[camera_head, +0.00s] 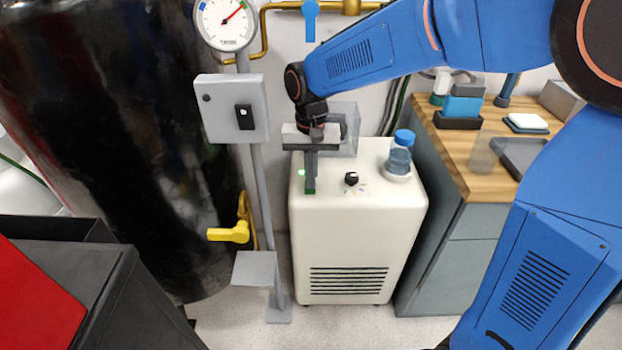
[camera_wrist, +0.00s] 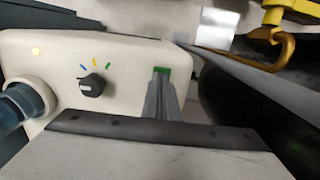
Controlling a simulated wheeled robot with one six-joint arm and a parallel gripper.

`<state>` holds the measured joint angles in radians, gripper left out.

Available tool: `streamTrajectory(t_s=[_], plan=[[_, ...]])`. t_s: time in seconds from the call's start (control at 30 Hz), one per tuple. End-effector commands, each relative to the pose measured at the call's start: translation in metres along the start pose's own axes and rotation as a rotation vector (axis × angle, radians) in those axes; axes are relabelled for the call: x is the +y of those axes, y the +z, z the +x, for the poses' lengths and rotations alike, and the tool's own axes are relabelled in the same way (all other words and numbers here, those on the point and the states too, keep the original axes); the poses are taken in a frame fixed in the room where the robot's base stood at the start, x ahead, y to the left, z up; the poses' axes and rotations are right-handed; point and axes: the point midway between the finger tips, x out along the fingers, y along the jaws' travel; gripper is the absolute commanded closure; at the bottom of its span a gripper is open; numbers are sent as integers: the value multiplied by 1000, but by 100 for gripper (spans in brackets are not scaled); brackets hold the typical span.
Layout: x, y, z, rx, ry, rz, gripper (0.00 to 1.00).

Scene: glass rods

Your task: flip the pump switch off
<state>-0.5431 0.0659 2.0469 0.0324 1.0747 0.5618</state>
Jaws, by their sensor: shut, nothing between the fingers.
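A black switch (camera_head: 245,116) sits on the front of a grey box (camera_head: 211,104) on a grey post; which way it is set is too small to tell. No label shows that it is the pump's. My gripper (camera_head: 309,188) is shut and empty, pointing down over the left part of the white machine's top (camera_head: 385,165). It is to the right of the grey box and lower than the switch, apart from it.
A black knob (camera_head: 351,178) and a blue-capped bottle (camera_head: 399,155) are on the machine, right of my fingers. A clear box (camera_head: 346,118) stands behind my gripper. A yellow valve handle (camera_head: 230,232) and grey plate (camera_head: 255,268) are low by the post. A gauge (camera_head: 224,22) is above.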

Motion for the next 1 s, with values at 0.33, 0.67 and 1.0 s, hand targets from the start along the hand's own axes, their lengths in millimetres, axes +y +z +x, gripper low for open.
streamTrajectory(t_s=[0.33, 0.67, 1.0], plan=[[2, -11, 3, -2, 5, 1, 100], [3, -13, -3, 0, 4, 2, 100], [12, -18, -64, 2, 0, 3, 100]])
